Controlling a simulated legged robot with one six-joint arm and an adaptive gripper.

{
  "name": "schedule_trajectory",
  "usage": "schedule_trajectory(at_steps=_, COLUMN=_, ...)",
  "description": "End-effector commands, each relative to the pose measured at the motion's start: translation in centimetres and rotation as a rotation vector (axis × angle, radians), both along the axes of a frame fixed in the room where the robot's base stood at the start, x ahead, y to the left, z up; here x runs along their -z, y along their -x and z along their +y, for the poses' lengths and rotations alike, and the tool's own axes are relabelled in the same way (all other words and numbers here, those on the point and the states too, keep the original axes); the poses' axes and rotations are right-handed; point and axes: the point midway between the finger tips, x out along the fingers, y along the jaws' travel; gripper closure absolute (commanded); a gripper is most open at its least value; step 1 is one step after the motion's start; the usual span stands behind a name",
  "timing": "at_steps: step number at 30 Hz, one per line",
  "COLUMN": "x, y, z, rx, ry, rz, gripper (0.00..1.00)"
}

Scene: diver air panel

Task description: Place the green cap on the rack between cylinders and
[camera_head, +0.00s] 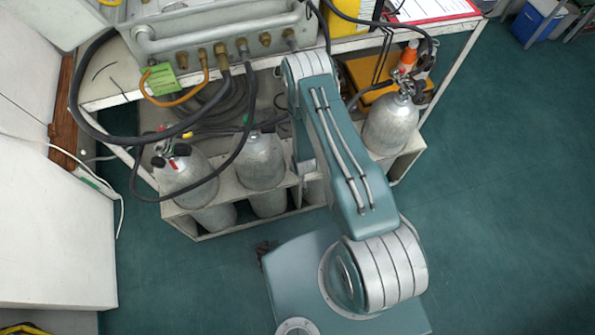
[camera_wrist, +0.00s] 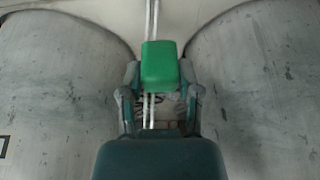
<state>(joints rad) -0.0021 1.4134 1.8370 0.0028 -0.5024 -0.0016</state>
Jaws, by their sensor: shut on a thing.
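In the wrist view, my gripper (camera_wrist: 160,82) is shut on the green cap (camera_wrist: 160,64), a small green block-like piece held between its two fingers. Large scuffed grey cylinder walls fill both sides, a left cylinder (camera_wrist: 55,95) and a right cylinder (camera_wrist: 260,90), with the cap in the gap between them. Whether the cap touches the rack cannot be told. In the head view, the rack (camera_head: 235,196) holds a left cylinder (camera_head: 186,176), a middle cylinder (camera_head: 262,160) and a right cylinder (camera_head: 390,125). My arm crosses in front of the rack there and hides my gripper and the cap.
Black hoses (camera_head: 85,110) loop from the air panel (camera_head: 215,35) on the bench down over the left cylinders. A green tag (camera_head: 162,78) hangs by an orange loop. A white cabinet (camera_head: 50,220) stands at the left. The teal floor (camera_head: 500,200) at the right is clear.

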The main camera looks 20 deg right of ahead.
Motion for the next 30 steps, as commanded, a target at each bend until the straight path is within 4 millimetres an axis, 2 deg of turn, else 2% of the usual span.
schedule_trajectory(at_steps=3, x=2.0, y=0.1, z=-0.1, rx=0.001, ry=0.0, rz=0.002, gripper=0.75)
schedule_trajectory(at_steps=7, x=3.5, y=0.1, z=-0.2, rx=0.002, ry=-0.002, rz=0.002, gripper=0.75)
schedule_trajectory(at_steps=18, x=3.8, y=0.1, z=-0.1, rx=0.001, ry=0.0, rz=0.001, gripper=0.75)
schedule_trajectory(at_steps=19, x=3.8, y=0.0, z=-0.1, rx=0.001, ry=0.0, rz=0.001, gripper=0.43)
schedule_trajectory(at_steps=20, x=3.8, y=0.0, z=-0.1, rx=0.001, ry=0.0, rz=0.001, gripper=0.29)
schedule_trajectory(at_steps=21, x=3.8, y=0.0, z=-0.1, rx=0.001, ry=0.0, rz=0.001, gripper=0.21)
schedule_trajectory(at_steps=30, x=3.8, y=0.1, z=-0.1, rx=0.002, ry=-0.001, rz=0.001, gripper=0.21)
